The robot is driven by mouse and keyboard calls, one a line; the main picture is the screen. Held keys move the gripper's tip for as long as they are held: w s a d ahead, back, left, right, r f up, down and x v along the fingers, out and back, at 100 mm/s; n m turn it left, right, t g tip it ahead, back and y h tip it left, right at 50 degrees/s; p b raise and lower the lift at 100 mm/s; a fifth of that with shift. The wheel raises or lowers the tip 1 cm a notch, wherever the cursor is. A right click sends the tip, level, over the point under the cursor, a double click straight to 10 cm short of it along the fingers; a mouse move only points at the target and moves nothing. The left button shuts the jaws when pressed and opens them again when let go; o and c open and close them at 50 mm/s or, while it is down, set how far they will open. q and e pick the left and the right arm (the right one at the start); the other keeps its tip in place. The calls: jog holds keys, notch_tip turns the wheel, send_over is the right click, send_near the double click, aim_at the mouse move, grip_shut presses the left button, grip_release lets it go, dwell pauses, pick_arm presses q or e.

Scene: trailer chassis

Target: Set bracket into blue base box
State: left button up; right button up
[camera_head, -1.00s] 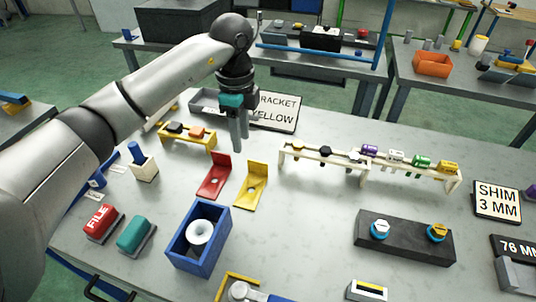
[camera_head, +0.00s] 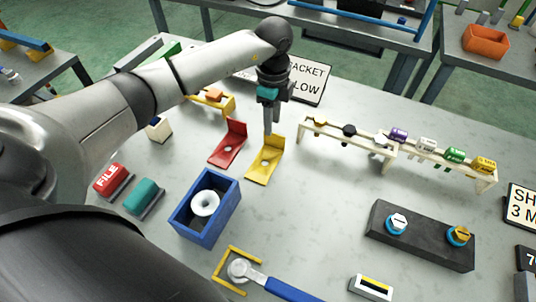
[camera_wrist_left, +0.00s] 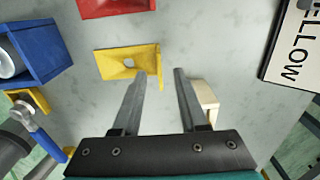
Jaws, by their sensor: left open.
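A yellow L-shaped bracket (camera_head: 262,166) with a hole in its foot lies on the table; it also shows in the left wrist view (camera_wrist_left: 115,64). A red bracket (camera_head: 228,150) of the same shape is to its left. The blue base box (camera_head: 186,226) stands open-topped nearer to me, with a white ring-like part (camera_head: 205,203) inside. My left gripper (camera_head: 268,130) points down over the upright wall of the yellow bracket. My right gripper is not in view.
A cream rack (camera_head: 390,160) with several small parts stands to the right. A dark block (camera_head: 420,240) with two bolts, a blue-handled wrench (camera_head: 290,290) and a sign (camera_head: 308,82) are nearby.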

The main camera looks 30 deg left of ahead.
aim_at(275, 134)
pick_arm(q)
jog(key=f, duration=0.4)
jog(key=shift+s+d+f, duration=0.1)
jog(key=shift+d+f, duration=0.1)
jog(key=shift+d, duration=0.2)
jog(key=shift+f, duration=0.45)
grip_shut()
jog(key=shift+r, duration=0.1)
dwell(0.6)
